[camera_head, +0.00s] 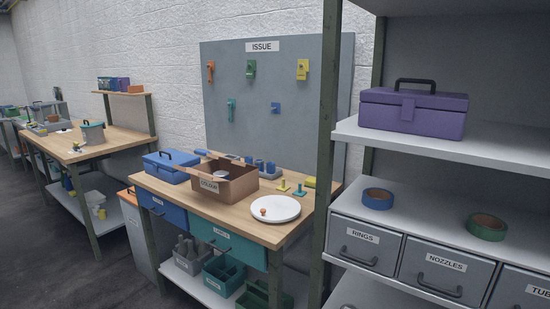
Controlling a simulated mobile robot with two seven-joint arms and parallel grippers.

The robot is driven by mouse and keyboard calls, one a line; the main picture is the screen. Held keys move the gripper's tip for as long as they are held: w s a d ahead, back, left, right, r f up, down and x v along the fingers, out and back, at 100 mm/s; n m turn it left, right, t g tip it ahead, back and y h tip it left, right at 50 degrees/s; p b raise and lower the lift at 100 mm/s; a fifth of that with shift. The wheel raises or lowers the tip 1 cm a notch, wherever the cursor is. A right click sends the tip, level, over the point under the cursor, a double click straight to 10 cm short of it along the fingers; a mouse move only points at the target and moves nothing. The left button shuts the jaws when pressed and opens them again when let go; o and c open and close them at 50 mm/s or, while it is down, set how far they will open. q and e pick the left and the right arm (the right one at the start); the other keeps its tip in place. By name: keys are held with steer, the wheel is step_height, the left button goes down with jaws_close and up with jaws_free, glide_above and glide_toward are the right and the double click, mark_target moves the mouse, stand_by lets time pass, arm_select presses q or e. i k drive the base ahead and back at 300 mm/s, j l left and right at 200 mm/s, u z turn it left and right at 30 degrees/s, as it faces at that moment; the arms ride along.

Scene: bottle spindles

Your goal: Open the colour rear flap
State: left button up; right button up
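A brown cardboard box (238,187) stands on the wooden workbench in the head view. A label on its front left side seems to read "COLOUR", though the letters are small. Its top looks at least partly open, with some of the inside showing. A thin brown strip at its back edge (230,157) looks like a flap, but I cannot tell its exact angle. Neither of my grippers is in view.
A blue toolbox (168,168) stands close left of the box. A white round plate (283,209) with a small orange piece lies to its right. Behind are blue spindles and a grey ISSUE board (265,80). A shelf rack (325,150) stands at right.

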mark_target(233, 162)
steer(key=i+j+z, duration=0.25)
steer(key=j+z, duration=0.3)
steer(key=i+j+z, duration=0.1)
steer(key=j+z, duration=0.15)
steer(key=i+j+z, duration=0.15)
steer(key=j, duration=0.45)
steer(key=j+z, duration=0.15)
steer(key=j, duration=0.95)
steer(key=i+j, duration=0.1)
steer(key=j, duration=0.45)
steer(key=i+z, duration=0.05)
